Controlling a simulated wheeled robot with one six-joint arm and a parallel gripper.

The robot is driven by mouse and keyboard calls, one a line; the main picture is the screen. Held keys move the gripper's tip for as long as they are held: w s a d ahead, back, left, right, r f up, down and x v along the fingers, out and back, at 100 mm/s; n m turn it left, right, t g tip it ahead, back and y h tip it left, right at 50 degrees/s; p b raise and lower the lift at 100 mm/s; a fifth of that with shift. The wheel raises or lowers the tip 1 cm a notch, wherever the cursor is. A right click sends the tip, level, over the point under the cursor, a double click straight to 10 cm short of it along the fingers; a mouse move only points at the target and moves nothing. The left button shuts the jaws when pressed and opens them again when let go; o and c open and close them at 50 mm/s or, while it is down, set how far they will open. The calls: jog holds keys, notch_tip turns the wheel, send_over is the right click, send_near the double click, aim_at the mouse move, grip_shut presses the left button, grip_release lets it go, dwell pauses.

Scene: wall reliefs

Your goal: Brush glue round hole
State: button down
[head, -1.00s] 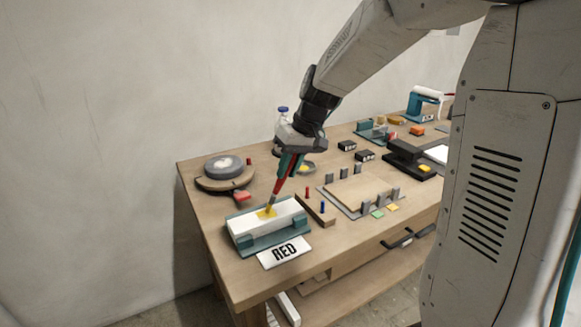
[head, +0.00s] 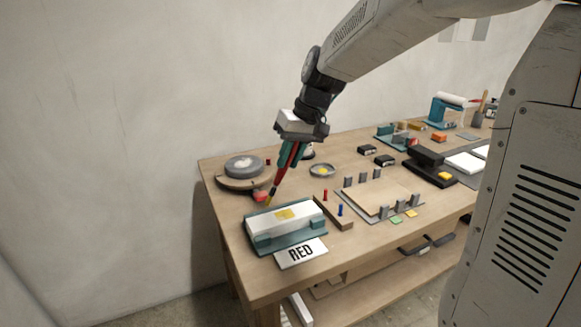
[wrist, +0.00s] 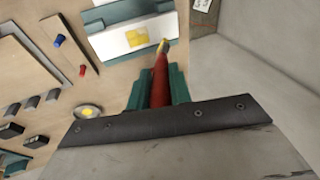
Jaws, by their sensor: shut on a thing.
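My gripper (head: 287,155) is shut on a red-handled brush (head: 279,178), which points down with a yellow tip. In the wrist view the brush (wrist: 160,80) sits between the teal fingers (wrist: 158,88). The white block (head: 286,222) lies in a teal holder (head: 300,241) at the bench's near left. No hole is clearly visible. A dish with yellow glue (head: 322,170) stands behind.
A sign reading RED (head: 301,253) lies in front of the holder. A round turntable (head: 243,170) stands at the back left, by the wall. A small rack with red and blue pegs (head: 333,211) and a board with grey posts (head: 377,197) stand to the right.

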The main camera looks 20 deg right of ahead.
jog(key=shift+r, duration=1.9)
jog(key=shift+s+f, duration=0.1)
